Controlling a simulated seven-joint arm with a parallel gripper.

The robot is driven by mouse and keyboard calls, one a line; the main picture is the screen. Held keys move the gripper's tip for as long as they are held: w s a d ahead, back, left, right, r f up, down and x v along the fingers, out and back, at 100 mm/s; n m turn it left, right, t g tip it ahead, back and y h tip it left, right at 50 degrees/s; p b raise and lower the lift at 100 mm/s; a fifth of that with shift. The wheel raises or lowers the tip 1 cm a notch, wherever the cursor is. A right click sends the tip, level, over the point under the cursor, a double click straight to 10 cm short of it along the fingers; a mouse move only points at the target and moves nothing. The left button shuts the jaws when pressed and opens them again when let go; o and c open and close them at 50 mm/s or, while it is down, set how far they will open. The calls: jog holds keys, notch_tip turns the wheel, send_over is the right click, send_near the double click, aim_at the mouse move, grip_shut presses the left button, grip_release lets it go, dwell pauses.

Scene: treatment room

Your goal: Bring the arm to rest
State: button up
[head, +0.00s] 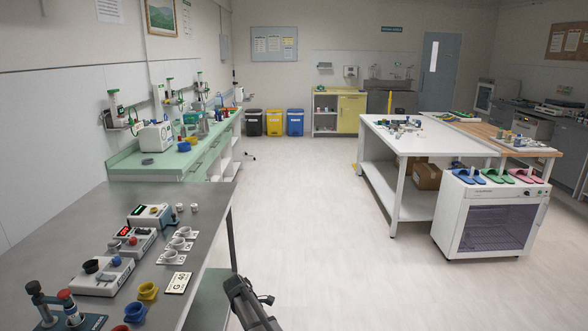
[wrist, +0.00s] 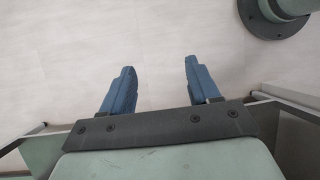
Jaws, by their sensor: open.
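My gripper (wrist: 160,76) shows in the wrist view with its two blue fingers apart and nothing between them. Pale floor lies behind the fingers. In the head view a dark part of my arm (head: 248,303) shows at the bottom edge, right of the grey metal table; the fingertips cannot be made out there. No object is held.
A grey metal table (head: 205,225) with several small devices and cups stands at the left. A green counter (head: 130,168) is behind it. A white table (head: 410,142) and a white cabinet (head: 490,215) with slippers stand at the right. The floor (head: 315,200) between is clear.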

jog(key=s+d+f+m+g+y, duration=0.15)
jog(key=s+d+f+m, duration=0.25)
jog(key=s+d+f, duration=0.6)
jog(key=s+d+f+m+g, duration=0.2)
jog(key=s+d+f+m, duration=0.4)
jog(key=s+d, duration=0.55)
jog(key=s+d+f+m+y, duration=0.1)
jog(key=s+d+m, duration=0.1)
jog(key=s, duration=0.7)
jog(key=s+d+f+m+g+y, duration=0.1)
jog(key=s+m, duration=0.3)
jog(key=s, duration=0.5)
jog(key=s+d+f+m+g+y, duration=0.1)
jog(key=s+d+f+m, duration=0.1)
jog(key=s, duration=0.8)
jog(key=shift+d+f+m, duration=0.4)
jog(key=shift+d, duration=0.2)
jog(key=shift+y, duration=0.25)
